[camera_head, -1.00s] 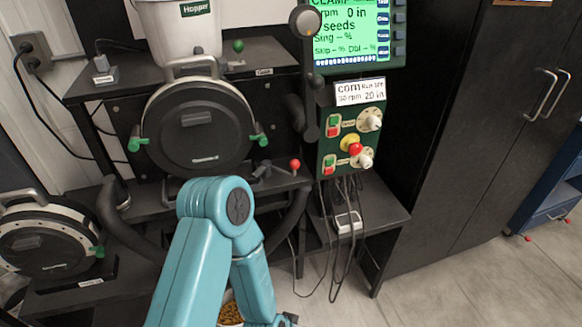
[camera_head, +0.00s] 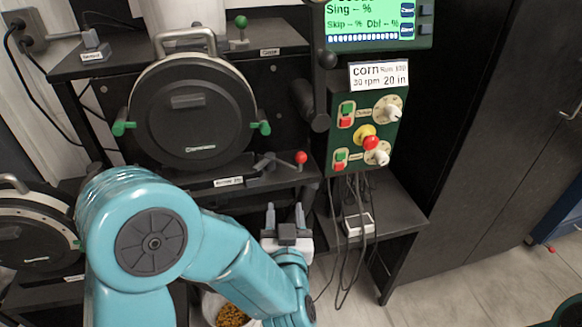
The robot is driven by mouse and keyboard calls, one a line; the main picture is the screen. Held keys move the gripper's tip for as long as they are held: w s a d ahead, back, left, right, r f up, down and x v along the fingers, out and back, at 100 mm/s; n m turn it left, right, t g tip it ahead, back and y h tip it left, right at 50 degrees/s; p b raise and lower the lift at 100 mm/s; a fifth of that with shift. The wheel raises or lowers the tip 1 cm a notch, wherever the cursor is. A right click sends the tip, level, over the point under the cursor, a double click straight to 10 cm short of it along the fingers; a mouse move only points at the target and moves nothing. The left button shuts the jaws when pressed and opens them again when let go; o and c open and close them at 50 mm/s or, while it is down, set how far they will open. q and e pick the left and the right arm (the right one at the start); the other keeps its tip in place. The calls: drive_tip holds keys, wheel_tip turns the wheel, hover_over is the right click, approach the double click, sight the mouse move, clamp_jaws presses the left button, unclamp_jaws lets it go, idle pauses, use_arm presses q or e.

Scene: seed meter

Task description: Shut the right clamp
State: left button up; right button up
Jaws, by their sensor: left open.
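The seed meter, a black round housing (camera_head: 190,115) with a pale rim, stands upright under the shelf. The right clamp (camera_head: 260,128), with a green handle, sits at its right edge and sticks out to the right. The left clamp (camera_head: 123,127) sticks out at the left edge. I cannot tell whether either is latched. My left gripper (camera_head: 286,216) is below and slightly right of the right clamp, apart from it. Its two grey fingers point up, open with nothing between them. My right gripper is out of view; a teal bit of my own body shows at the bottom right corner.
A red-knobbed lever (camera_head: 301,158) stands just above my left gripper. The green control panel (camera_head: 368,128) and a black lever arm (camera_head: 317,95) are to the right. A bowl of corn (camera_head: 232,314) is below. Cables hang under the panel.

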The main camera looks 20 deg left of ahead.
sight(300, 165)
use_arm(q)
drive_tip(key=shift+m+t+h, duration=0.3)
drive_tip(key=shift+t+h, duration=0.3)
drive_tip(key=d+x, duration=0.1)
drive_tip(key=x, duration=0.4)
drive_tip(key=d+r+p+x, duration=0.1)
drive_tip(key=x, duration=0.3)
drive_tip(key=w+d+x, duration=0.1)
drive_tip(key=x, duration=0.4)
drive_tip(key=shift+w+a+r, duration=0.15)
drive_tip(key=shift+w+r, duration=0.1)
clamp_jaws()
drive_tip(key=shift+r, duration=0.1)
